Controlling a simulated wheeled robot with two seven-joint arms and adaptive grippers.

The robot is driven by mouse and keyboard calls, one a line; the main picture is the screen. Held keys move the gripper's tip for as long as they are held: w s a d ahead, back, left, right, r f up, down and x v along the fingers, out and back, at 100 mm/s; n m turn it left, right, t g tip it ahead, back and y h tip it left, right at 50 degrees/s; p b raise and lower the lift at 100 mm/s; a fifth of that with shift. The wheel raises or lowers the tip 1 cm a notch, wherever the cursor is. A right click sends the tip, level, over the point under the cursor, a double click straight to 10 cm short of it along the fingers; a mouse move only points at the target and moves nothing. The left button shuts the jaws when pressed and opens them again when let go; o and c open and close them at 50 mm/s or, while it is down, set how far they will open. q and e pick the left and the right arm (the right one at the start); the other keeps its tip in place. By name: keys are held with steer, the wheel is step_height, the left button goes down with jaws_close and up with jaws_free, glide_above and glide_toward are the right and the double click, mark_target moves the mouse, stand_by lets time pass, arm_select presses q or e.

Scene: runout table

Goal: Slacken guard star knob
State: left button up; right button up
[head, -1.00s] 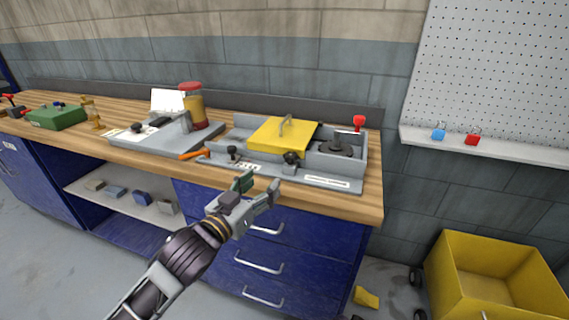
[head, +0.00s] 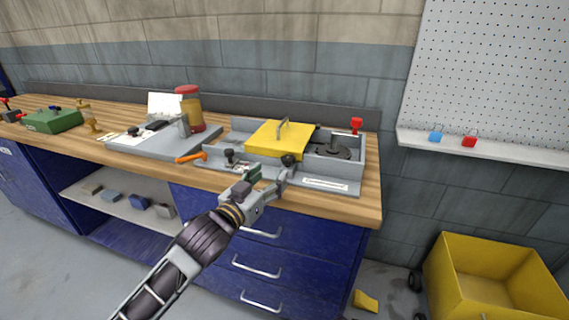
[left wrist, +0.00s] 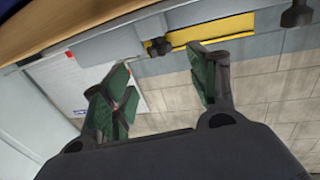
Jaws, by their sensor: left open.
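The yellow guard (head: 275,140) with a bar handle sits on a grey machine bed (head: 345,172) on the bench. A black star knob (head: 289,160) is at the guard's front right corner. A second black knob (head: 230,155) stands further left. My left gripper (head: 268,177) is open and empty in front of the bed, just short of the front right knob. In the left wrist view, a black knob (left wrist: 158,46) shows beyond the gap between the open fingers (left wrist: 160,60), apart from them. Another dark knob (left wrist: 297,14) is at the top right. My right gripper is out of view.
An orange handle (head: 191,157) lies left of the bed, and a red-lidded jar (head: 190,108) stands behind it. A red knob (head: 356,125) rises at the bed's back right. A yellow bin (head: 490,275) is on the floor at right.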

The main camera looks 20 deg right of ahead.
mark_target(285, 162)
arm_select(q)
steer(key=x, duration=0.3)
steer(key=shift+w+d, duration=0.2)
steer(key=shift+b+x, duration=0.35)
steer(key=shift+x, duration=1.6)
steer(key=shift+w+d, duration=0.3)
steer(key=shift+w, duration=0.05)
steer(key=shift+w+d, duration=0.2)
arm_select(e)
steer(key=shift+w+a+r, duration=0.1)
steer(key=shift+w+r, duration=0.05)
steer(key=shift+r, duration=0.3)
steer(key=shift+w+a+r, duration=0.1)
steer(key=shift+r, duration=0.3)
arm_select(q)
steer(key=shift+c, duration=0.2)
steer(key=c, duration=1)
